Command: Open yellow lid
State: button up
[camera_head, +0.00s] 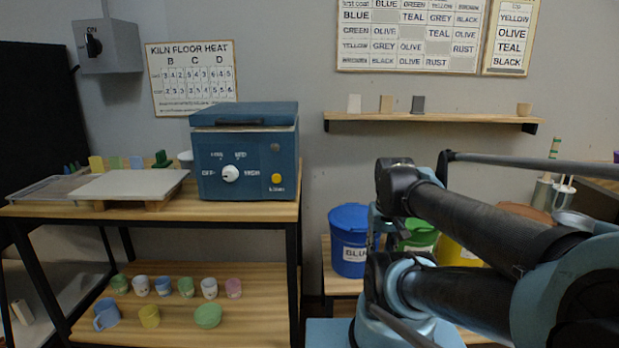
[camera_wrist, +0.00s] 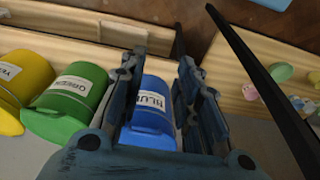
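The yellow bucket (camera_head: 456,253) stands low at the right, largely hidden behind my arm in the head view. In the wrist view the yellow bucket (camera_wrist: 27,78) is at the left edge, with its yellow lid (camera_wrist: 9,122) partly cut off; it looks closed. My gripper (camera_wrist: 160,72) is open, its two fingers apart with nothing visibly held. The blue bucket (camera_wrist: 152,112) appears between the fingers in the picture; contact cannot be told. The gripper is to the side of the yellow bucket, with the green bucket (camera_wrist: 78,92) between.
In the head view, the blue bucket (camera_head: 350,240) and green bucket (camera_head: 420,236) stand in the same row. A table (camera_head: 150,211) with a blue kiln (camera_head: 246,165) is at the left. A wall shelf (camera_head: 430,117) hangs above. Cups stand on the lower shelf (camera_head: 250,300).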

jog(key=shift+s+a+f, duration=0.1)
jog(key=shift+s+f, duration=0.2)
jog(key=shift+f, duration=0.15)
grip_shut()
jog(key=w+d+r+m+t+y, duration=0.1)
jog(key=w+d+r+m, duration=0.1)
jog(key=w+d+m, duration=0.65)
jog(key=w+d+r+m+t+y, duration=0.1)
jog(key=w+d+r+m, duration=0.1)
jog(key=w+d+m, duration=0.7)
jog(key=s+d+f+m+t+h, duration=0.1)
jog(key=s+d+m, duration=0.2)
jog(key=d+m, duration=0.5)
jog(key=s+d+f+m+t, duration=0.1)
jog(key=s+d+f+m, duration=0.2)
jog(key=d, duration=0.8)
jog(key=s+d+m+t+h, duration=0.1)
jog(key=s+d+m, duration=0.3)
jog(key=d+m, duration=0.5)
jog(key=w+f+n, duration=0.1)
jog(key=w+f, duration=0.3)
jog(key=w, duration=0.4)
jog(key=shift+w+d+f, duration=0.25)
jog(key=shift+w+f, duration=0.1)
jog(key=shift+f, duration=0.05)
